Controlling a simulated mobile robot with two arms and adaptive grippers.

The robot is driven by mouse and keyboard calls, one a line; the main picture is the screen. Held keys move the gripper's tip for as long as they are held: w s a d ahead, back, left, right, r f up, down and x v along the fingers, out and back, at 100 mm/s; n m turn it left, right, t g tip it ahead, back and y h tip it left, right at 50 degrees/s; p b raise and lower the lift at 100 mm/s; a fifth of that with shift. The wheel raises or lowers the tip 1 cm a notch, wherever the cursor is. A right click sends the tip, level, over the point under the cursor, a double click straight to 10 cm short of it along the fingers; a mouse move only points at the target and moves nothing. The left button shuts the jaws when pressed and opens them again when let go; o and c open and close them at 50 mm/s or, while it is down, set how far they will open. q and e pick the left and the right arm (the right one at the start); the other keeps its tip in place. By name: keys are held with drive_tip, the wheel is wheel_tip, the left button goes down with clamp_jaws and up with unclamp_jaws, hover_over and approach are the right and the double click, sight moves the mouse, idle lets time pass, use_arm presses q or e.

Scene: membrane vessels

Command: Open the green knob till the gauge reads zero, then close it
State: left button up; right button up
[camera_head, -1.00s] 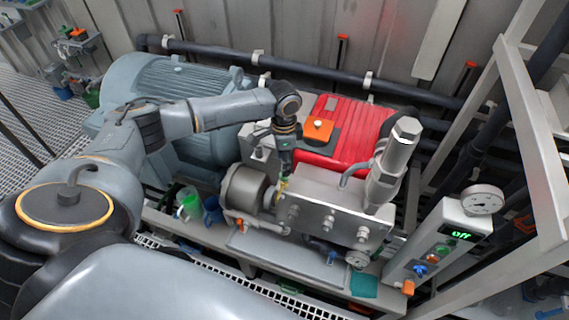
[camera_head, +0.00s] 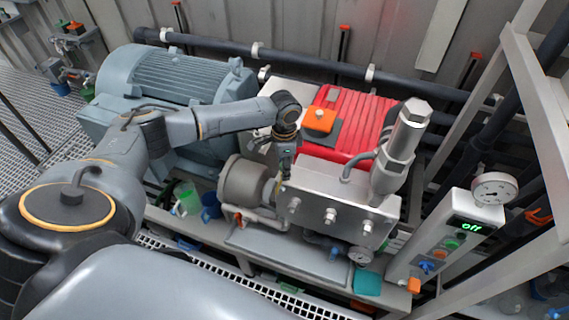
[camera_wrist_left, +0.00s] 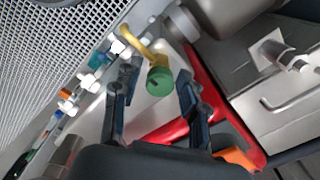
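The green knob (camera_wrist_left: 160,80) sits at the end of a yellow stem in the left wrist view, between the two dark fingers of my left gripper (camera_wrist_left: 157,70). The fingers are open, with a gap on each side of the knob. In the head view, my left gripper (camera_head: 284,168) points down at the left end of the metal pump block (camera_head: 335,200); the knob is hidden there. A small gauge (camera_head: 361,255) is at the block's lower front. A larger white gauge (camera_head: 494,190) tops the control panel. Both readings are too small to tell. My right gripper is not in view.
The red pump housing (camera_head: 345,142) with an orange box (camera_head: 319,119) is behind the gripper. A grey motor (camera_head: 170,85) is at the left. The control panel (camera_head: 440,240) shows "off" in green. A steel cylinder (camera_head: 402,150) rises at the block's right end.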

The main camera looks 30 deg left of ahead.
use_arm(q)
clamp_jaws()
drive_tip(key=n+p, duration=0.2)
drive_tip(key=p, duration=0.1)
drive_tip(key=shift+s+r+n+p, duration=0.1)
drive_tip(key=shift+r+n+p, duration=0.2)
drive_tip(key=shift+f+n+p, duration=0.25)
drive_tip(key=shift+n+p, duration=0.45)
drive_tip(key=shift+n, duration=0.3)
drive_tip(key=n+p, duration=0.3)
drive_tip(key=shift+r, duration=0.25)
drive_tip(key=shift+f+n+p, duration=0.25)
drive_tip(key=shift+n+p, duration=0.4)
drive_tip(key=shift+n, duration=0.35)
drive_tip(key=shift+r+n+p, duration=0.2)
drive_tip(key=shift+n+p, duration=0.7)
drive_tip(key=shift+p, duration=0.05)
drive_tip(key=shift+f+n, duration=0.3)
drive_tip(key=shift+n, duration=0.9)
drive_tip(key=n, duration=0.5)
drive_tip(key=shift+o, duration=2.2)
unclamp_jaws()
drive_tip(key=shift+r, duration=0.15)
wheel_tip(320, 180, up, 12)
